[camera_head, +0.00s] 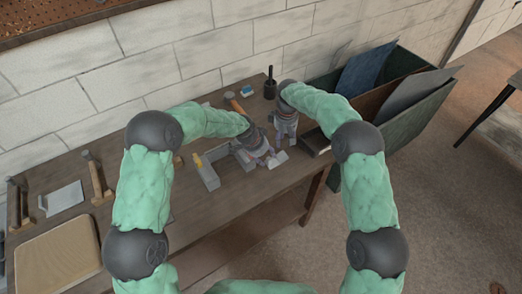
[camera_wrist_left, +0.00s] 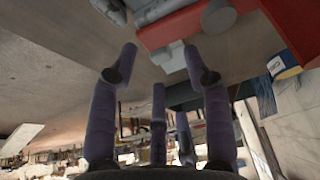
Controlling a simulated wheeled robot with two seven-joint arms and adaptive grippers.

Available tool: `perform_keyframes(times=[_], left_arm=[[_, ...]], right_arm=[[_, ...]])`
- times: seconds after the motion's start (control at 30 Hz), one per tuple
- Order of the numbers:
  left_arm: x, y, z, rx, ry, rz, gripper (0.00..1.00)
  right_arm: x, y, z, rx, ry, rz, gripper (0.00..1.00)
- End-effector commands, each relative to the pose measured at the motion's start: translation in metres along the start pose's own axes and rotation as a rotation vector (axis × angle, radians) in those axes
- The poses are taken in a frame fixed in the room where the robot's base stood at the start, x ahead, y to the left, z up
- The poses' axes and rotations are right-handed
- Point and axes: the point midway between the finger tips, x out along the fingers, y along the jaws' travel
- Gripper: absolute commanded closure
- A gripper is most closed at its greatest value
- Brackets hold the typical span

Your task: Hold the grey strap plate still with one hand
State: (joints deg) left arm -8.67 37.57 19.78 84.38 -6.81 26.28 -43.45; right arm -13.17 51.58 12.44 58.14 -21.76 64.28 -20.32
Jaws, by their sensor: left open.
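My left gripper (camera_head: 270,160) is low over the right part of the workbench, beside light grey pieces (camera_head: 279,158). I cannot tell which of these, if any, is the grey strap plate. In the left wrist view my left gripper (camera_wrist_left: 160,62) has its fingers spread apart, with nothing visible gripped between them. A grey part (camera_wrist_left: 168,57) lies beyond the fingertips, against a red block (camera_wrist_left: 185,25). My right gripper (camera_head: 283,140) points down just behind and right of the left one; its fingertips are too small to read.
A grey channel-shaped block (camera_head: 207,174) with a yellow piece (camera_head: 197,160) stands left of my left gripper. A black holder (camera_head: 270,90) stands at the back. A green bin (camera_head: 408,125) with panels is at the right.

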Motion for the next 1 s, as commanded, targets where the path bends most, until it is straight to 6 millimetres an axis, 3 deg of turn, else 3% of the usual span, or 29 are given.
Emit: perform_keyframes(times=[0.2, 0.6, 0.8, 1.0], left_arm=[[0.022, 0.0, 0.0, -0.001, 0.0, 0.0, 0.51], [0.028, 0.0, 0.0, -0.001, 0.0, 0.0, 0.51], [0.028, 0.0, 0.0, 0.0, 0.0, 0.0, 1.0], [0.028, 0.0, 0.0, 0.0, 0.0, 0.001, 1.0]], right_arm=[[0.0, 0.0, 0.0, 0.0, 0.0, 0.0, 0.61], [0.0, 0.0, 0.0, 0.0, 0.0, 0.0, 0.61], [0.0, 0.0, 0.0, 0.0, 0.0, 0.0, 0.61], [0.0, 0.0, 0.0, 0.0, 0.0, 0.0, 0.61]])
